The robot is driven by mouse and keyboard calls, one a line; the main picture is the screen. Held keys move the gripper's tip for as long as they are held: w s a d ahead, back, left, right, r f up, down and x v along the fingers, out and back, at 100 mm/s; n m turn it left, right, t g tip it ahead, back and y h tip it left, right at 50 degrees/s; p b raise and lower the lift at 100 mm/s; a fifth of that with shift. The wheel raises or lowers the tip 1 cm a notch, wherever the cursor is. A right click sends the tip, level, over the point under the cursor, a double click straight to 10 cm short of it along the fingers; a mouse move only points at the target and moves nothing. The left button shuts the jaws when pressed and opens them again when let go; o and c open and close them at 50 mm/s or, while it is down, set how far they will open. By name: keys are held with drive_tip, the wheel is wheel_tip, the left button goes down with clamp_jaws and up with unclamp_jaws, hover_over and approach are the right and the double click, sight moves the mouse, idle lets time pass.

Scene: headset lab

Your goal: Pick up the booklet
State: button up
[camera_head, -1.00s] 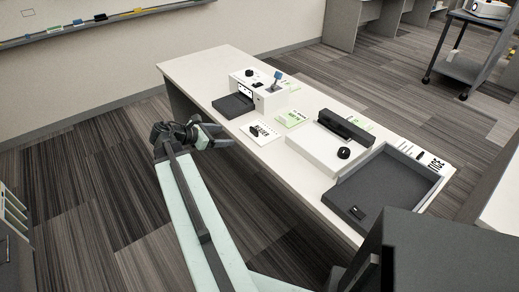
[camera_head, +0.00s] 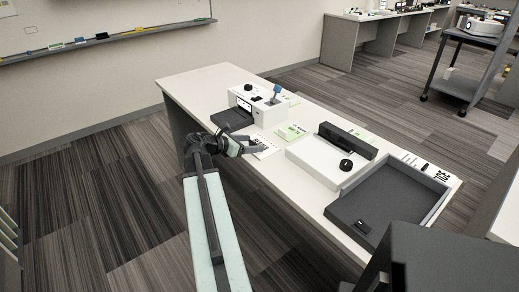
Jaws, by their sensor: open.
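A small white booklet (camera_head: 266,150) with dark print lies flat on the white table (camera_head: 205,85), near its left long edge. A green and white card or booklet (camera_head: 291,132) lies just to its right; I cannot tell for sure which one is the task's booklet. My gripper (camera_head: 246,143) is open and empty at the table's left edge. Its fingertips are beside the white booklet and overlap its left part in the picture. I cannot tell whether they touch it. My gripper hides part of the table edge.
A white box with a knob and blue-topped lever (camera_head: 258,108) stands behind, with a dark tray (camera_head: 231,118) beside it. A white box (camera_head: 327,162) with a black bar (camera_head: 347,140) and a dark open tray (camera_head: 425,178) stand to the right. The table's far end is bare.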

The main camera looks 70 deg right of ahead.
drive_tip(key=c, duration=1.5)
drive_tip(key=shift+r, duration=0.15)
wheel_tip(320, 180, up, 10)
drive_tip(key=p, duration=1)
